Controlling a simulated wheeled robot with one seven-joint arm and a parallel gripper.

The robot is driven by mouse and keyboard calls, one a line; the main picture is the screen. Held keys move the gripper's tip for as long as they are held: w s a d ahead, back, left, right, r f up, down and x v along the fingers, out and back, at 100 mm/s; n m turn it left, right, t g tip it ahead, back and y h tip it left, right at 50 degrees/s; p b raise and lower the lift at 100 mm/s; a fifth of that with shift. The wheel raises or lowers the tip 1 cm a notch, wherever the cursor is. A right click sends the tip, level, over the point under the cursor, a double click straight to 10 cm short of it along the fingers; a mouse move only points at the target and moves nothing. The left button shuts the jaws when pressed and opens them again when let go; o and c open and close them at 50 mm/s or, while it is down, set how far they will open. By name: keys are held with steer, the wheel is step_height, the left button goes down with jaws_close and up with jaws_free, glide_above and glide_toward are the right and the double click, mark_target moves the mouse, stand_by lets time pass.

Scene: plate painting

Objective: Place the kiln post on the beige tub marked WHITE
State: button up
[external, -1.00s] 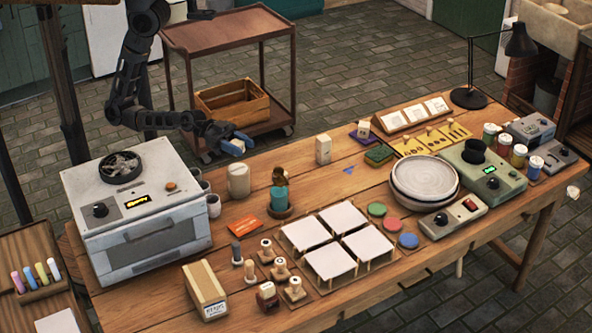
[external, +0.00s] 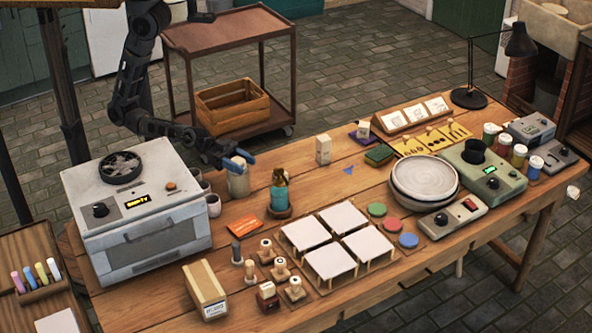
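The beige tub (external: 238,183) stands on the table's back edge, right of the kiln. Its WHITE marking is not readable from here. My gripper (external: 240,159), with blue fingertips, is right above the tub's top and overlaps it in view. I cannot make out the kiln post apart from the pale tub behind and below the fingers. Whether the fingers still grip something is too small to tell.
The grey kiln (external: 140,205) stands left of the tub, with cups (external: 212,204) between them. A teal bottle (external: 280,190) stands close to its right. A pale upright block (external: 323,150) is farther right. An orange card (external: 250,228) lies in front.

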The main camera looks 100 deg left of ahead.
steer(key=o, duration=0.4)
steer(key=shift+r, duration=0.15)
steer(key=s+a+n+y, duration=0.1)
steer(key=s+a+y, duration=0.1)
steer(key=s+a, duration=0.4)
steer(key=s+a+n+g+y+b, duration=0.1)
steer(key=s+a+n+y, duration=0.1)
steer(key=s+a, duration=0.5)
steer(key=s+a+r+n+y, duration=0.1)
steer(key=s+a, duration=0.5)
steer(key=s, duration=0.6)
steer(key=shift+s+a+y+b, duration=0.15)
steer(key=shift+a+y+b, duration=0.25)
steer(key=shift+y, duration=0.4)
